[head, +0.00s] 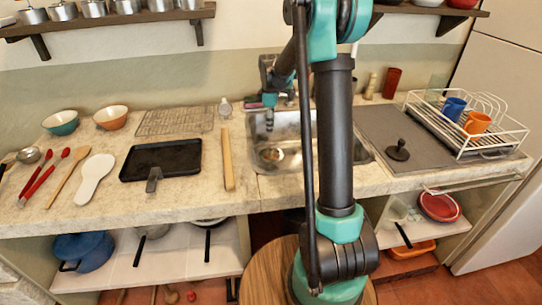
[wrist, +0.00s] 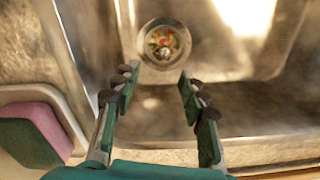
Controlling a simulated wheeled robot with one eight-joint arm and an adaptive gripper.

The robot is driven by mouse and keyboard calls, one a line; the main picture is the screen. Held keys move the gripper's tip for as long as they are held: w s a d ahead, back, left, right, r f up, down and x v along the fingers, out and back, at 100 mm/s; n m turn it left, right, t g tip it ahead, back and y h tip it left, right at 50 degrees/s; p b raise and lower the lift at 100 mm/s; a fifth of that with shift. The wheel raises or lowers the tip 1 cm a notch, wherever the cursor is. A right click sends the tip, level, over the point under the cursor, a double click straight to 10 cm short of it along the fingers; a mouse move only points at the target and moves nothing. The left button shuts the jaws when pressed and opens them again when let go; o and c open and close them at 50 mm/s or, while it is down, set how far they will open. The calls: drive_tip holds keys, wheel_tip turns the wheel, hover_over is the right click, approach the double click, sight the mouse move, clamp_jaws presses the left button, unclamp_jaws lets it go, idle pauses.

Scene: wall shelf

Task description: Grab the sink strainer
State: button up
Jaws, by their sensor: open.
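The sink strainer (wrist: 163,43) sits in the drain at the bottom of the metal sink in the wrist view. It is round with a metal rim, and has coloured bits inside and a small knob. It also shows in the head view as a small round shape (head: 270,154) in the sink basin. My gripper (wrist: 157,75) is open and empty above the sink, with the strainer beyond its fingertips, between them in the picture.
A pink and green sponge (wrist: 45,130) lies in a holder at the sink's left edge. The sink walls (wrist: 235,148) surround the strainer. In the head view, a rolling pin (head: 228,158) lies left of the sink, and a dish rack (head: 465,125) stands to the right on a grey mat.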

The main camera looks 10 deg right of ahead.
sight(271, 146)
wheel_tip(271, 146, down, 6)
drive_tip(key=shift+r, duration=0.1)
drive_tip(key=shift+s+f, duration=0.2)
drive_tip(key=shift+f, duration=1.1)
drive_tip(key=shift+s+f, duration=0.2)
drive_tip(key=shift+f, duration=1.1)
drive_tip(key=shift+c, duration=0.3)
clamp_jaws()
